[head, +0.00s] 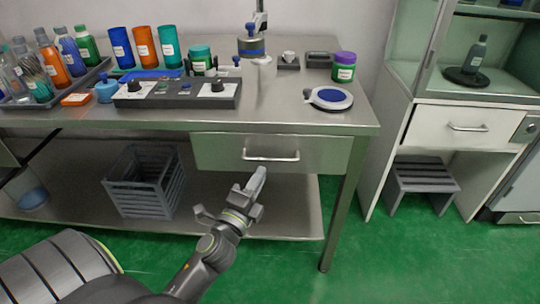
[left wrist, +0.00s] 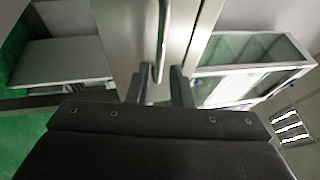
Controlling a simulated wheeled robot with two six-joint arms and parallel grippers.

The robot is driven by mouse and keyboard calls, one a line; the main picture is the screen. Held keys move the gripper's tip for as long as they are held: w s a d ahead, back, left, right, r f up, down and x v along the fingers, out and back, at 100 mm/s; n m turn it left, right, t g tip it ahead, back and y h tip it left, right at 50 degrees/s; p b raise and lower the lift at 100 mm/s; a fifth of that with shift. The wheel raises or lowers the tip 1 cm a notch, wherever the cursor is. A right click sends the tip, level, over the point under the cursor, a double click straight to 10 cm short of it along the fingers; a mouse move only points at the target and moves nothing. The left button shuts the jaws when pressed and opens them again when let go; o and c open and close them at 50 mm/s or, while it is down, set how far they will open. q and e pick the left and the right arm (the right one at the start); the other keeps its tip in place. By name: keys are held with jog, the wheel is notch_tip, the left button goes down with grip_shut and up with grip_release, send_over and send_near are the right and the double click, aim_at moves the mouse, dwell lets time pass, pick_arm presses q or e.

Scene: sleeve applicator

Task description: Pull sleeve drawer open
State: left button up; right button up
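The drawer (head: 215,152) is a metal front under the right part of the steel table, and it looks shut. Its bar handle (head: 271,155) runs level across the front. My left gripper (head: 258,180) is just below and in front of the handle in the head view, pointing up toward it. In the left wrist view the handle (left wrist: 161,45) lies in line with the gap between the two fingers of my left gripper (left wrist: 159,85). The fingers are apart and nothing is held. Contact with the handle cannot be told. My right gripper is not in view.
The steel table (head: 290,118) carries bottles, cups, a control box (head: 178,94) and a round blue-topped dish (head: 330,97). A grey crate (head: 143,182) stands on the lower shelf. A table leg (head: 341,205) is right of the drawer. A white cabinet drawer (head: 440,125) stands further right.

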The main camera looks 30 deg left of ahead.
aim_at(270, 160)
pick_arm(q)
jog(key=x, duration=0.7)
jog(key=shift+p, duration=0.35)
jog(key=shift+s, duration=0.1)
grip_shut()
